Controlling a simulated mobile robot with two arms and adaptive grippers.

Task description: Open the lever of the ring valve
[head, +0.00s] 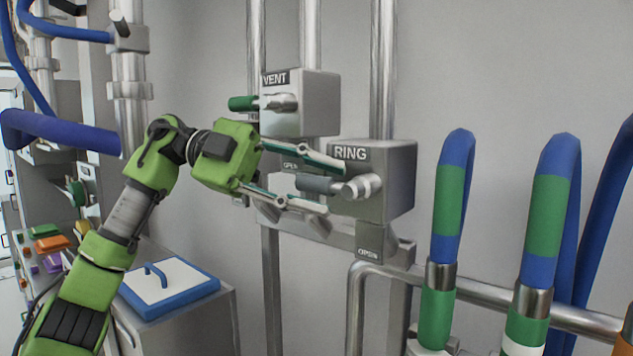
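The ring valve (399,185) is a grey metal box labelled RING on the wall pipes, right of centre. Its lever (316,185) has a grey-blue grip that points left, roughly horizontal, from a metal pivot on the box's front. My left gripper (333,189) reaches in from the left with its fingers spread. One finger shows above the lever and one below it, with visible gaps to the grip. I cannot tell the exact depth between fingers and lever. My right gripper is not in view.
The vent valve (318,100), with a green-gripped lever (243,103), is just above and left. Blue hoses with green bands (449,200) stand at the right by a metal rail (490,293). A blue-edged white lid (170,284) lies on a cabinet at lower left.

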